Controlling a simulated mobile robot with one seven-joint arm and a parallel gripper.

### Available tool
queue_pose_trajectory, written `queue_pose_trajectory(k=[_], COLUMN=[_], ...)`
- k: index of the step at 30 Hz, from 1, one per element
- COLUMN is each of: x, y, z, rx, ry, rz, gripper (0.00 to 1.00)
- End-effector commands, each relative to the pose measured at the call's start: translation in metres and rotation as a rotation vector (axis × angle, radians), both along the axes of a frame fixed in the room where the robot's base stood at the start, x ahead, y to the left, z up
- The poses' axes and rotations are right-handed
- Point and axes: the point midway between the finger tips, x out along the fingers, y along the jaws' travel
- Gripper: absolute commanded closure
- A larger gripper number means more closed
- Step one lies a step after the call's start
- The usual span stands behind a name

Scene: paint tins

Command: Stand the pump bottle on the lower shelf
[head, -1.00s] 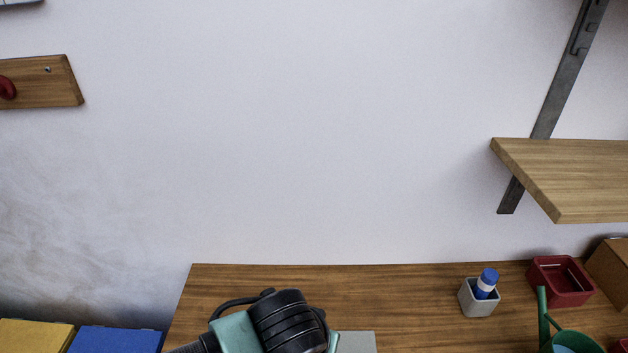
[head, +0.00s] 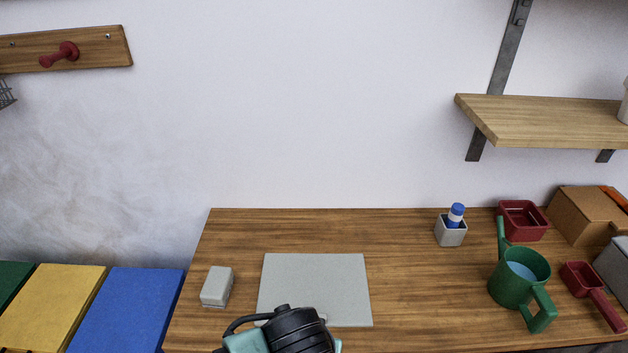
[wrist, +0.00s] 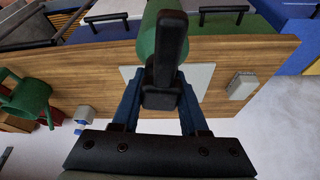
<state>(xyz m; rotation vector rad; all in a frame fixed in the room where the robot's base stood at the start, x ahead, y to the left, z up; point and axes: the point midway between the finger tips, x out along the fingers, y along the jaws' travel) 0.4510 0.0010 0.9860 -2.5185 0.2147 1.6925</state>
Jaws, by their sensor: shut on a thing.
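The pump bottle shows in the wrist view as a green rounded body (wrist: 148,38) with a black pump head (wrist: 170,48) in front of it. My gripper (wrist: 160,100) has its blue fingers on both sides of the black part and is shut on the bottle. In the head view my gripper and the bottle are hidden; only part of my arm shows at the bottom. The lower shelf (head: 550,122) is a wooden board on metal brackets at the right, above the worktop. Its left part is bare.
On the wooden worktop (head: 420,290) are a grey mat (head: 315,280), a grey block (head: 217,286), a grey pot with a blue-capped item (head: 451,232), a red tray (head: 522,220), a green watering can (head: 520,277) and a red scoop (head: 590,290). A pale object (head: 625,102) stands at the shelf's right.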

Motion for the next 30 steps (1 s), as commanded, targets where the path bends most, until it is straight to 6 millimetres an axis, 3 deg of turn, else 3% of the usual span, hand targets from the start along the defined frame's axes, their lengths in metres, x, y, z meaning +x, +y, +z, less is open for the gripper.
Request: queue_pose_trajectory(k=[9,18,30], x=[-0.019,-0.002,-0.001], y=[-0.001,-0.001,-0.001], z=[-0.020,-0.054,-0.056], rx=[-0.004,-0.001,-0.006], ry=[-0.010,-0.014,-0.013], rz=[0.161,0.171,0.172], gripper=[1.00,1.00,1.00])
